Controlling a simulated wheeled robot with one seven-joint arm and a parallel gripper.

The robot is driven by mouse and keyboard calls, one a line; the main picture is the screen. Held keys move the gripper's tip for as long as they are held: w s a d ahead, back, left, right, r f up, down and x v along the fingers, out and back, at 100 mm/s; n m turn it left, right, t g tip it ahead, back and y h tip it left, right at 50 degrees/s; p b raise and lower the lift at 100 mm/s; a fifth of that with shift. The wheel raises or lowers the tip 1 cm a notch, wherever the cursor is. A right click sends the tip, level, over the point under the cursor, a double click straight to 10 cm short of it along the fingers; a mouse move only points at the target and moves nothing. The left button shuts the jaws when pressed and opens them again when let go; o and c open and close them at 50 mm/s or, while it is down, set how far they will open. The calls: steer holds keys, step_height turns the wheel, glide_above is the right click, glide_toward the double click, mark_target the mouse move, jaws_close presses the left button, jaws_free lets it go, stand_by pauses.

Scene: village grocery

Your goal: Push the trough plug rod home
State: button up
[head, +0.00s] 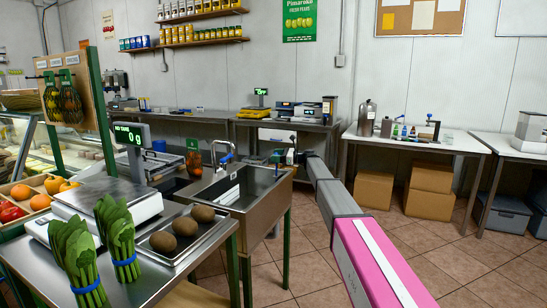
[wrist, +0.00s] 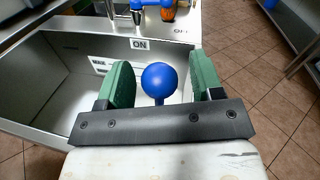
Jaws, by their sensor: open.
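The trough is a steel basin (head: 238,190) on green legs in the head view; its grey inside (wrist: 42,85) fills the left of the wrist view. A round blue knob on a short blue stem, which looks like the plug rod's top (wrist: 160,77), stands between my gripper's green fingers (wrist: 163,70). My gripper is open, with a small gap showing on each side of the knob. The stem's lower part is hidden behind the dark gripper bar. In the head view my gripper (head: 284,156) is over the trough's far right side, small and partly hidden by my arm.
A tap with a blue handle (head: 226,157) stands at the trough's back left. An ON label (wrist: 139,44) is on the rim. Open tiled floor (head: 300,265) lies to the right.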

steer(key=shift+w+a, duration=0.15)
steer(key=shift+a, duration=0.7)
jaws_close()
steer(key=shift+f, duration=2.05)
jaws_free()
